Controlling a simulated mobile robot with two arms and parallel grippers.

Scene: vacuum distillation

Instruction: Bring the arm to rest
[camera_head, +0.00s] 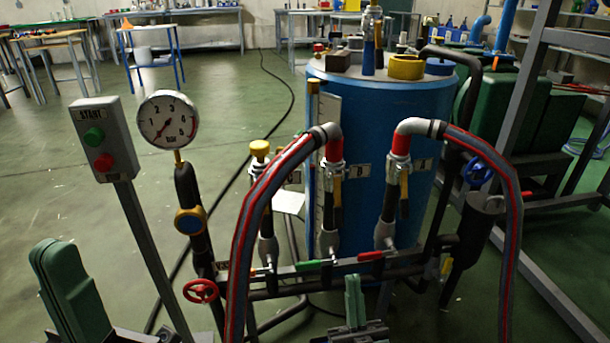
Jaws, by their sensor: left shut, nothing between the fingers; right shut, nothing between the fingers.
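My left gripper (58,262) shows at the lower left, its green fingers pointing up and closed together, with nothing between them. It is apart from the start box post to its right. My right gripper (354,290) shows at the bottom centre, its green fingers upright and closed, with nothing between them. It appears in front of the pipe manifold (300,268), below the red and green valve handles; whether it touches the pipe cannot be told. Most of both arms lies outside the view.
A blue tank (430,130) stands at centre. Two grey-red hoses (250,215) arch down in front of it. A pressure gauge (167,120), a start box (104,138) and a red handwheel (201,290) stand at left. A grey metal frame (520,90) is at right. Open floor lies behind left.

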